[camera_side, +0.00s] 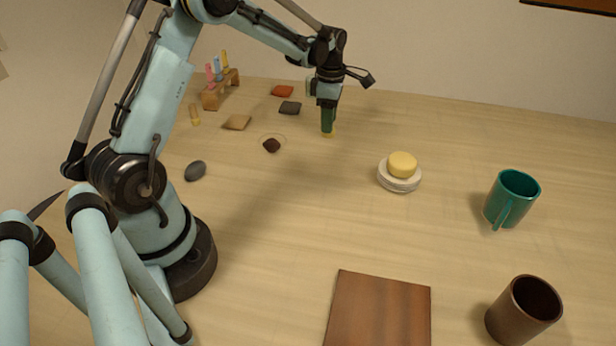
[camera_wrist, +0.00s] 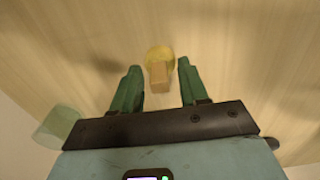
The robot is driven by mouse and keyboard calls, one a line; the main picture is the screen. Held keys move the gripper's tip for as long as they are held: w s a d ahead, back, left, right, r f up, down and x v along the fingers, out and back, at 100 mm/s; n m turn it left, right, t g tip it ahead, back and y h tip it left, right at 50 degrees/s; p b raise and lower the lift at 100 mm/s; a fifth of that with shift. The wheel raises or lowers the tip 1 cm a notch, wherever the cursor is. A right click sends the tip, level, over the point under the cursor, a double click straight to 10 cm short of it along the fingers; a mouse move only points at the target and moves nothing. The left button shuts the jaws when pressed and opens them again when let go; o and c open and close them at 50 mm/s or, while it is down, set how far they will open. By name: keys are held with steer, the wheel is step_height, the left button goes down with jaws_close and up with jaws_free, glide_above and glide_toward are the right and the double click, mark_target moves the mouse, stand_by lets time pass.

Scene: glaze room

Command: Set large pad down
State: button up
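My gripper (camera_side: 328,128) points down at the back of the table. In the wrist view its two green fingers (camera_wrist: 158,66) are apart. A tan block-like handle (camera_wrist: 159,75) with a round yellow pad (camera_wrist: 160,53) shows between and beyond the fingertips, with gaps on both sides. In the side view a bit of yellow (camera_side: 328,134) shows at the fingertips; the rest is hidden by the fingers. I cannot tell whether this is the large pad. A thick round yellow pad (camera_side: 402,162) sits on a small white stack (camera_side: 399,183) to the right of my gripper.
A wooden rack (camera_side: 211,98) with pink, blue and yellow pieces stands back left. Several flat pieces, including a red-orange one (camera_side: 282,91) and a tan one (camera_side: 237,122), lie nearby.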

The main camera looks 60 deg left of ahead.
step_height(320, 180, up, 12)
steer(key=f, duration=0.1)
steer(key=s+d+r+m+t, duration=0.2)
steer(key=s+d+r+m, duration=0.15)
steer(key=d+m, duration=0.3)
steer(key=s+d+f+m+t, duration=0.1)
steer(key=s+d+m, duration=0.4)
steer(key=m, duration=0.5)
steer(key=s+d+f+m+t, duration=0.1)
steer(key=s+d+m+t, duration=0.3)
steer(key=s+m, duration=0.3)
steer(key=d+m, duration=0.1)
steer(key=m, duration=0.2)
steer(key=shift+s+d+f, duration=0.25)
steer(key=shift+d+f, duration=0.15)
